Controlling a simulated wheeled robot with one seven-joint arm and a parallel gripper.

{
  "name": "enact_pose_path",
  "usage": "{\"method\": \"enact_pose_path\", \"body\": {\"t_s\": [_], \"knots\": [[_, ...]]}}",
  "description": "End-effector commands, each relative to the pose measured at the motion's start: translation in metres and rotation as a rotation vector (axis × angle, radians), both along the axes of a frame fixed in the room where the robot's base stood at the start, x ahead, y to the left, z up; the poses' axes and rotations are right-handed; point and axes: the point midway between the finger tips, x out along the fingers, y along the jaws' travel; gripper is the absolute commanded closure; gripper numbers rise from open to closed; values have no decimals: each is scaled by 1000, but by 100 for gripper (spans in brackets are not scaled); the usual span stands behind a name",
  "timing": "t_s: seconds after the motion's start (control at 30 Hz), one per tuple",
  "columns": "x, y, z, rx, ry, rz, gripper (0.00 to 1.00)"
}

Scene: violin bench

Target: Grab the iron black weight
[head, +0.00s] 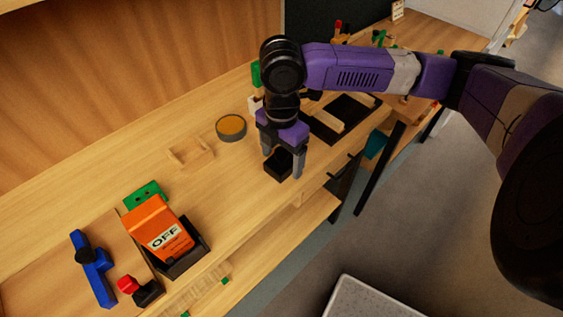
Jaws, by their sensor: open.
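A black block (277,166), which looks like the iron black weight, sits on the wooden bench near its front edge. My gripper (283,172) is over it, pointing down, with its two fingers apart. One finger is in front of the block's right side and the other is at its upper left. The block's top is partly hidden by the gripper. I cannot tell whether the fingers touch it.
A round tin with an orange-brown top (231,127) and a small wooden tray (190,152) stand to the left. An orange OFF box (160,229), a blue tool (92,268) and a red-black item (139,290) lie at lower left. A dark wood-slotted tray (340,118) is behind right.

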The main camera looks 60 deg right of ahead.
Motion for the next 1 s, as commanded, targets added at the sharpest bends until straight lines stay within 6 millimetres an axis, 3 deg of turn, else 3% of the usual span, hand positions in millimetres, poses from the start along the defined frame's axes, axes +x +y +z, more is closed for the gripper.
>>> {"method": "enact_pose_path", "body": {"t_s": [0.13, 0.17, 0.5, 0.57, 1.0], "knots": [[0, 0, 0, 0, 0, 0, 20], [0, 0, 0, 0, 0, 0, 24], [0, 0, 0, 0, 0, 0, 91], [0, 0, 0, 0, 0, 0, 100], [1, 0, 8, -1, -4, 0, 100]]}}
